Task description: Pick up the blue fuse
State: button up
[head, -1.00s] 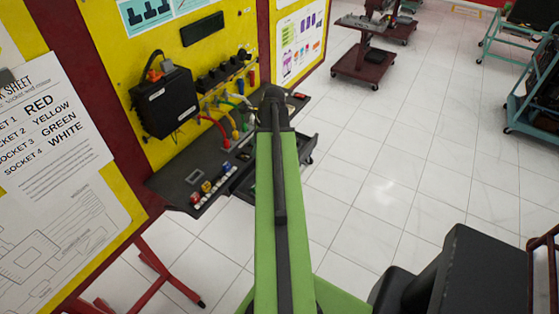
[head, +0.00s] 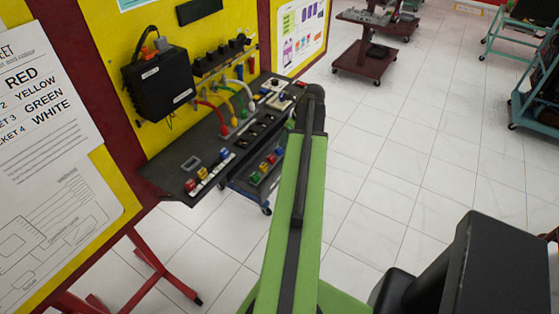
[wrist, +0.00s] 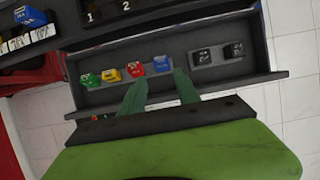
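The blue fuse (wrist: 162,62) lies in a dark open tray (wrist: 260,79) in the wrist view, between a red fuse (wrist: 135,68) and two black pieces. The head view hides the gripper behind my arm.
Yellow (wrist: 111,75) and green (wrist: 90,80) fuses lie left of the red one. Black pieces (wrist: 202,57) lie to the right. A bench shelf (head: 163,177) above the tray holds another blue piece (head: 224,153) and colored leads.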

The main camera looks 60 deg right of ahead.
aim_at(280, 149)
jog(key=b+x, duration=0.1)
jog(key=x, duration=0.1)
jog(key=shift+f, duration=0.4)
jog(key=shift+w+f, duration=0.1)
jog(key=b+x, duration=0.5)
jog(key=shift+d+f, duration=0.1)
jog(key=shift+d, duration=0.1)
jog(key=shift+r, duration=0.2)
jog(key=shift+c, duration=0.2)
grip_shut()
